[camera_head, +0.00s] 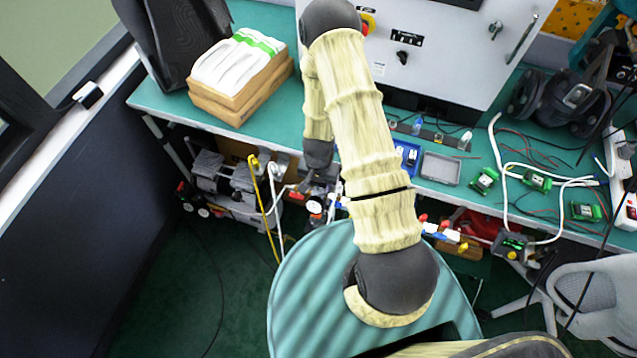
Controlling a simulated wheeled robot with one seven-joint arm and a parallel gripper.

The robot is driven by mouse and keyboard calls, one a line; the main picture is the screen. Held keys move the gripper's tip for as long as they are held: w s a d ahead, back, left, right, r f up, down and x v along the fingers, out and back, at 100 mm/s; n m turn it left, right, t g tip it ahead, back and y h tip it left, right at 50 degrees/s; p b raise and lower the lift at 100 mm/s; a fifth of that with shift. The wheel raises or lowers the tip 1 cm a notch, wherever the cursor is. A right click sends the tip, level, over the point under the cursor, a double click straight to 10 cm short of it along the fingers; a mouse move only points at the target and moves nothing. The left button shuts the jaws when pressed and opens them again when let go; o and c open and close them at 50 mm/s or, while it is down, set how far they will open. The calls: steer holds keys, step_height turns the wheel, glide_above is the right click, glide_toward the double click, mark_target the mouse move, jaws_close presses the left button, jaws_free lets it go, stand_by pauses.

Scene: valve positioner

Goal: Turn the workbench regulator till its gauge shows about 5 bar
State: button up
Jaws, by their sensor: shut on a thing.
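The workbench regulator (331,205) is at the front edge of the bench, mostly hidden behind my arm. A small round gauge (315,206) with a white and red face shows there. It is too small for its needle or value to be read. My gripper (319,180) points down at the regulator, below my dark wrist. It appears shut on the regulator's knob, but the fingertips and the knob are too small and dark to show clearly.
A grey compressor (228,185) with small gauges stands under the bench, with yellow and white hoses beside my gripper. The green bench (165,98) carries boxes (240,78), a grey panel (425,50), small trays and green modules. A chair (600,295) stands at right.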

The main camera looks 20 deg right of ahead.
mark_target(318, 183)
steer(key=shift+m, duration=0.6)
steer(key=o, duration=1)
step_height(318, 183, up, 17)
steer(key=shift+r, duration=0.2)
stand_by(0.5)
